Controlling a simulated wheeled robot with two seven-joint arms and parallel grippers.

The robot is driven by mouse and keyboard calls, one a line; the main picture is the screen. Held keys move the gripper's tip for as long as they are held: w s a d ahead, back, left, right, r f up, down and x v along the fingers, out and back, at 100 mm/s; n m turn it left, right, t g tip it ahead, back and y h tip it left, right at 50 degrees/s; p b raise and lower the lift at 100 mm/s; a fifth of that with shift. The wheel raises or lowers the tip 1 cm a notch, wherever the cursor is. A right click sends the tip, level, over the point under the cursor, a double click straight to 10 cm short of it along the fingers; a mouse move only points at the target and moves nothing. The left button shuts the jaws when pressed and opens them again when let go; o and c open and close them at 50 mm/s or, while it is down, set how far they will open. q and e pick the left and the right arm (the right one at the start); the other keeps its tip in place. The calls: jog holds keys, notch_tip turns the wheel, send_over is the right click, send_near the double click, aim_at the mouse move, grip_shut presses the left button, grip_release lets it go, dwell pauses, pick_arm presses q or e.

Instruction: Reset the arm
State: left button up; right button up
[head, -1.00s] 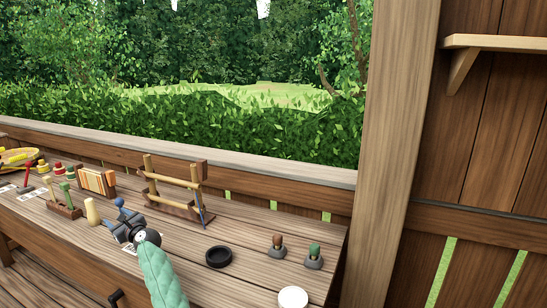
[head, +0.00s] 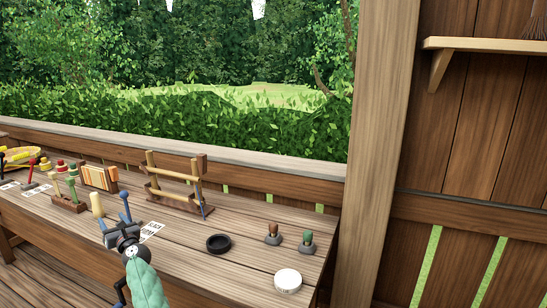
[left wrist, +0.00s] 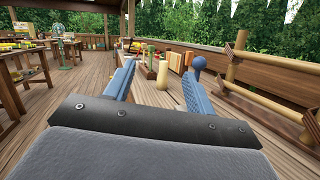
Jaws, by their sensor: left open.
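My left arm, in a green padded sleeve, reaches in from the bottom of the head view. My left gripper (head: 117,216) is open over the front part of the wooden table (head: 245,270). Its two blue fingers also show spread apart in the left wrist view (left wrist: 158,85), with nothing held between them. A cream peg-shaped piece (head: 97,204) stands just beyond the gripper in the head view. In the left wrist view the cream piece (left wrist: 162,75) appears beyond the gap between the fingers. My right gripper is not in view.
A wooden rack (head: 176,187) stands at the table's back. A black ring-shaped dish (head: 218,244), a white round lid (head: 288,281) and two small stamps, brown-topped (head: 273,234) and green-topped (head: 305,241), sit to the right. A printed card (head: 152,230) lies beside the gripper.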

pick_arm(q)
jog(key=s+d+f+m+h, duration=0.6)
jog(key=d+m, duration=0.3)
jog(key=m, duration=0.3)
jog(key=s+d+f+m+h, duration=0.55)
jog(key=s+d+m, duration=0.3)
jog(key=m, duration=0.25)
jog(key=s+d+f+m+h, duration=0.5)
jog(key=s+d+m+h, duration=0.15)
jog(key=d+m, duration=0.45)
jog(key=s+d+f+m+g+y, duration=0.1)
jog(key=s+d+f+m+g, duration=0.2)
jog(key=s, duration=0.9)
jog(key=s+d+f+m+g+y, duration=0.1)
jog(key=s+f+m+g, duration=0.3)
jog(key=s, duration=0.7)
jog(key=s+d+f+m+g, duration=0.2)
jog(key=s+m+g, duration=0.25)
jog(key=s, duration=0.75)
jog(key=s+d+f, duration=0.1)
jog(key=d+f, duration=0.2)
jog(key=f, duration=0.6)
jog(key=d+f+g, duration=0.1)
jog(key=d+f, duration=0.1)
jog(key=f, duration=0.7)
jog(key=shift+s+d+f, duration=0.3)
jog(key=shift+s+d, duration=0.1)
